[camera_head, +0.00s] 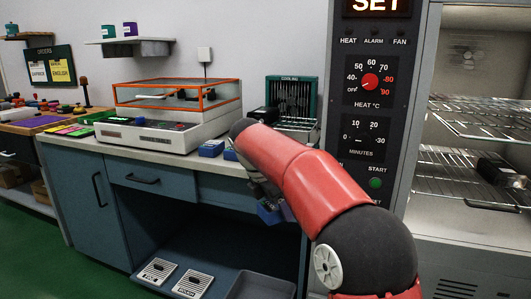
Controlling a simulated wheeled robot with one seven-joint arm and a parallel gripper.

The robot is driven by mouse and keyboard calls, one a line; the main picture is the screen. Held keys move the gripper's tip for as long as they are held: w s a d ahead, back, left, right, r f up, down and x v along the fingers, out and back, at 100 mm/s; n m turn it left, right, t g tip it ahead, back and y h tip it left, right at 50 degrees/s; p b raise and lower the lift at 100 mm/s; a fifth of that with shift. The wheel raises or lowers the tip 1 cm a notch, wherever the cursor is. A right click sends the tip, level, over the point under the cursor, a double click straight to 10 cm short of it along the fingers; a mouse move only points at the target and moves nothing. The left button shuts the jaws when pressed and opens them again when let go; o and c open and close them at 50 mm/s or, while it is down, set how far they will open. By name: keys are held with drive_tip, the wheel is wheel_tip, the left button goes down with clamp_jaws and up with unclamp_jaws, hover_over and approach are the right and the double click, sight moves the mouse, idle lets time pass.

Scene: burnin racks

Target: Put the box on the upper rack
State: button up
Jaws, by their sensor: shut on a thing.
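My gripper (266,198) is partly hidden behind my red arm, in front of the workbench and below its top. It is shut on a small blue box (270,213), of which only part shows. The upper rack (485,117) is a wire shelf inside the open oven chamber at the right. A lower wire rack (455,177) sits beneath it and bears a dark box-like unit (500,171). The visible part of the upper rack looks bare.
Blue boxes (211,148) lie on the workbench top (185,160), beside an orange-framed tester (175,110). The oven's control panel (370,110) stands between bench and chamber. A dark bin (260,286) is below.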

drive_tip(key=d+f+m+g, duration=0.1)
drive_tip(key=d+f+m, duration=0.1)
drive_tip(key=f+m, duration=0.35)
drive_tip(key=s+d+f+m+g, duration=0.1)
drive_tip(key=d+f+m+g, duration=0.15)
drive_tip(key=f, duration=0.55)
drive_tip(key=d+f+m+g, duration=0.1)
drive_tip(key=d+f+m, duration=0.15)
drive_tip(key=f, duration=0.35)
drive_tip(key=s+d+f+m+g+y, duration=0.1)
drive_tip(key=s+d+f+m+y, duration=0.1)
drive_tip(key=s+f+m, duration=0.3)
drive_tip(key=s+d+f+m+g+y, duration=0.1)
drive_tip(key=s+d+f+m+y, duration=0.1)
drive_tip(key=f+m, duration=0.6)
wheel_tip(320, 180, down, 3)
drive_tip(key=s+d, duration=0.1)
drive_tip(key=s, duration=0.1)
drive_tip(key=shift+s+d, duration=0.15)
drive_tip(key=shift+s, duration=0.2)
drive_tip(key=shift+w, duration=0.1)
